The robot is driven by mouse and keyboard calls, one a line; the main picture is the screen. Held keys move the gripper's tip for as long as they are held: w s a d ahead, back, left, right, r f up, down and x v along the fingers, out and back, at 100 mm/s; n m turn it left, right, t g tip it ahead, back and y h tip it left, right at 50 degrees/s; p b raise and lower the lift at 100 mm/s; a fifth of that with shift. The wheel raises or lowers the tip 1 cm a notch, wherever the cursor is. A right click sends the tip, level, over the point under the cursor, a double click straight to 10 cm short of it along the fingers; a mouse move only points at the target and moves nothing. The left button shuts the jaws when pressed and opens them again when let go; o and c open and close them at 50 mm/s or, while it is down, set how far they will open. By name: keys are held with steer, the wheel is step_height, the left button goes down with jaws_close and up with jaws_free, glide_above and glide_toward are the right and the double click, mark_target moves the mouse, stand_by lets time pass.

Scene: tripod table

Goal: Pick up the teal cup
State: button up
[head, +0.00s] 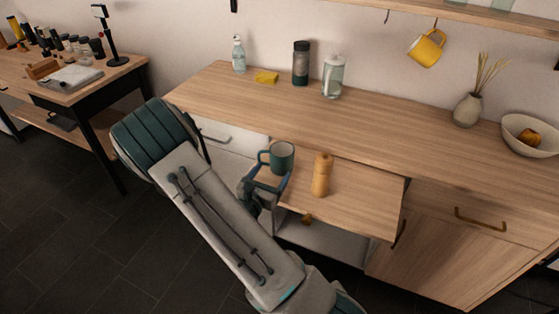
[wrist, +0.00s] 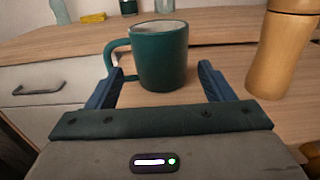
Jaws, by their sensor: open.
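The teal cup (head: 281,157) stands upright on a pulled-out wooden board (head: 350,210) below the counter, with its handle to the left. In the wrist view the cup (wrist: 160,57) is straight ahead, between and slightly beyond the fingertips, with its handle close to the left finger. My gripper (head: 270,182) is open at the near side of the cup. In the wrist view its two blue fingers (wrist: 160,80) are spread on either side of the cup's lower part. I cannot tell whether either finger touches it.
A wooden pepper mill (head: 321,175) stands just right of the cup, close to the right finger. A bottle (head: 238,54), yellow sponge (head: 266,77), dark jar (head: 300,63) and glass jar (head: 333,76) are at the counter's back. The counter's middle is clear.

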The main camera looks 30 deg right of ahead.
mark_target(286, 151)
steer(key=p+x, duration=0.1)
steer(key=x, duration=0.8)
steer(key=shift+w+d+r, duration=0.1)
steer(key=shift+d+r, duration=0.05)
steer(key=shift+d, duration=0.05)
steer(key=shift+c, duration=0.3)
steer(key=c, duration=0.8)
